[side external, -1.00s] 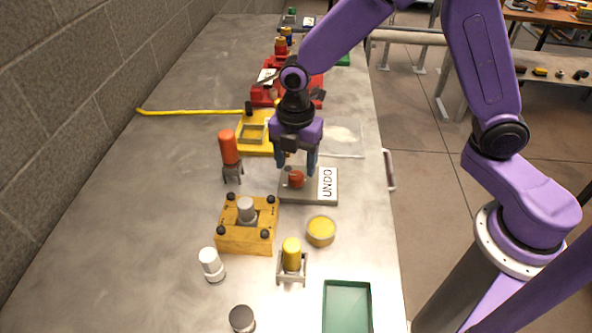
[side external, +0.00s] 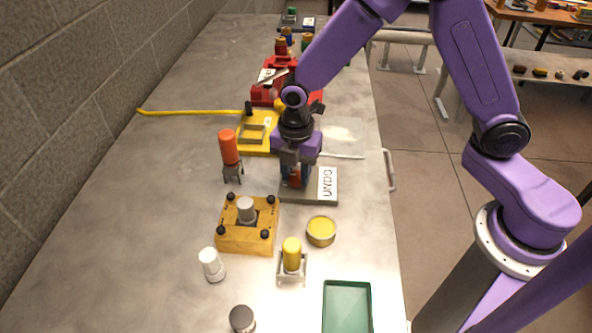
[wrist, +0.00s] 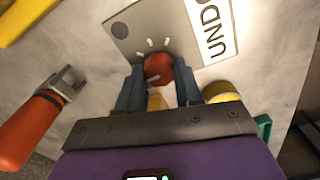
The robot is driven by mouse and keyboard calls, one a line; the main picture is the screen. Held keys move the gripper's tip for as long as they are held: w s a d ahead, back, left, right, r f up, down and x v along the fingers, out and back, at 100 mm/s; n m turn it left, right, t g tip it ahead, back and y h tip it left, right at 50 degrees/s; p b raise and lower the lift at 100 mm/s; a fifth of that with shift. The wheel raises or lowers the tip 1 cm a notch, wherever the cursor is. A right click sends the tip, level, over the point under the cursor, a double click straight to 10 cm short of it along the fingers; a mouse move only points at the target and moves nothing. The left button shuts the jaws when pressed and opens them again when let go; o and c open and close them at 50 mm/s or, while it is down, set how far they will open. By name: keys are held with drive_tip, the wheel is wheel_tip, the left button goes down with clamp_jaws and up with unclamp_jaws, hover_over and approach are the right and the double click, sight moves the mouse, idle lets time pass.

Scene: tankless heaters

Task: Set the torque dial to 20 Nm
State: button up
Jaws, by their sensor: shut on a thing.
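The torque dial appears to be the red round knob (side external: 294,182) on a grey plate (side external: 307,197) with a white "UNDO" label (side external: 327,184). My gripper (side external: 295,176) points down over the plate, with its fingers on both sides of the knob, shut on it. In the wrist view the knob (wrist: 158,68) sits between the two blue-grey fingertips (wrist: 158,80). Short white tick marks show on the plate (wrist: 125,48) around the knob, along with a pale mark on the knob itself. No numbers are readable, so the setting cannot be told.
An orange-handled tool (side external: 229,148) stands left of the plate. A wooden block (side external: 235,238) with black knobs, a yellow round tin (side external: 321,231) and a yellow cylinder (side external: 291,254) in a stand are nearer the camera. A yellow fixture (side external: 250,147) with a long lever lies behind.

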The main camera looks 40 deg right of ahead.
drive_tip(key=m, duration=0.3)
drive_tip(key=shift+m, duration=0.4)
drive_tip(key=m, duration=0.3)
drive_tip(key=shift+m, duration=0.3)
drive_tip(key=m, duration=0.3)
drive_tip(key=shift+m, duration=0.4)
drive_tip(key=m, duration=0.4)
drive_tip(key=shift+w, duration=0.1)
drive_tip(key=m, duration=0.5)
drive_tip(key=shift+m, duration=0.4)
drive_tip(key=m, duration=0.5)
drive_tip(key=shift+d+m, duration=0.1)
drive_tip(key=shift+m, duration=0.3)
drive_tip(key=o, duration=1)
